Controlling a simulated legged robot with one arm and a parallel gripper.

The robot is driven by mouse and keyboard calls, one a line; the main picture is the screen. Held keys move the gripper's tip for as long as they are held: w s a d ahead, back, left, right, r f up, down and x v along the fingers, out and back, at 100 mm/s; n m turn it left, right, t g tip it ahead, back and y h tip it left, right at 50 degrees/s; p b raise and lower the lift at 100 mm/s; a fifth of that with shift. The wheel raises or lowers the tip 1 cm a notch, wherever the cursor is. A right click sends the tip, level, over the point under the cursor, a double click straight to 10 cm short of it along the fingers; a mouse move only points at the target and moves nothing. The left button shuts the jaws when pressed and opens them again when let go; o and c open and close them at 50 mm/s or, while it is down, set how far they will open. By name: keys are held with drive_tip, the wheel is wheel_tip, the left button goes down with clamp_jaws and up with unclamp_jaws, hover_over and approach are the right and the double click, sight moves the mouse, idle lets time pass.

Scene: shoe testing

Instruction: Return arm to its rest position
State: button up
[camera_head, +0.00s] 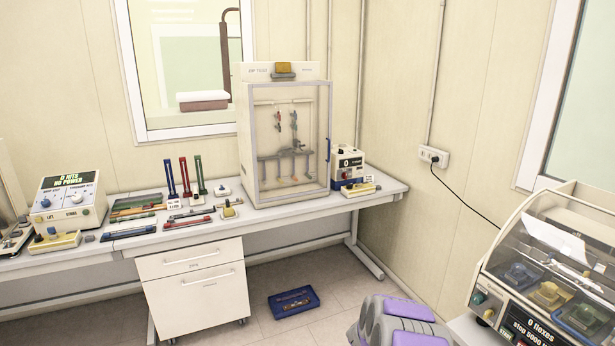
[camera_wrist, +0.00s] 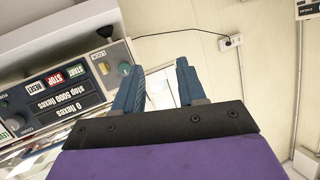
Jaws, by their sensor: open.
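My gripper (camera_wrist: 156,84) shows in the wrist view. Its two blue-grey fingers stand apart with nothing between them. Behind the fingers are the pale wall and part of a machine. In the head view, grey and purple parts of my arm (camera_head: 405,322) show at the bottom, right of centre. The fingers themselves cannot be made out in the head view.
The flex machine (camera_head: 512,308) with a clear cover stands at the right; its panel (camera_wrist: 45,95) is close left of my fingers. A long bench (camera_head: 375,190) holds a glass-fronted cabinet (camera_head: 262,190), a control box (camera_head: 68,205) and tools. A blue tray (camera_head: 293,302) lies on the floor.

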drive_tip(key=a+r+n+t+y+b, duration=0.15)
drive_tip(key=a+r+y, duration=0.25)
drive_tip(key=a, duration=0.4)
drive_tip(key=a+r+n+y, duration=0.3)
drive_tip(key=a+r+y, duration=0.15)
drive_tip(key=a, duration=0.35)
drive_tip(key=s+a+r+n+g+y, duration=0.25)
drive_tip(key=s+a, duration=0.25)
drive_tip(key=s, duration=0.4)
drive_tip(key=s+a+r+n+g+y, duration=0.25)
drive_tip(key=s+a+r, duration=0.2)
drive_tip(key=s, duration=0.45)
drive_tip(key=s+d+n+g+h+b, duration=0.1)
drive_tip(key=s+d+g, duration=0.2)
drive_tip(key=s, duration=1.5)
drive_tip(key=s+d+n+g+h+b, duration=0.1)
drive_tip(key=s+d+g, duration=0.2)
drive_tip(key=s, duration=1.5)
drive_tip(key=shift+s+d+g+h, duration=0.2)
drive_tip(key=shift+g+h, duration=0.15)
drive_tip(key=shift+g, duration=0.6)
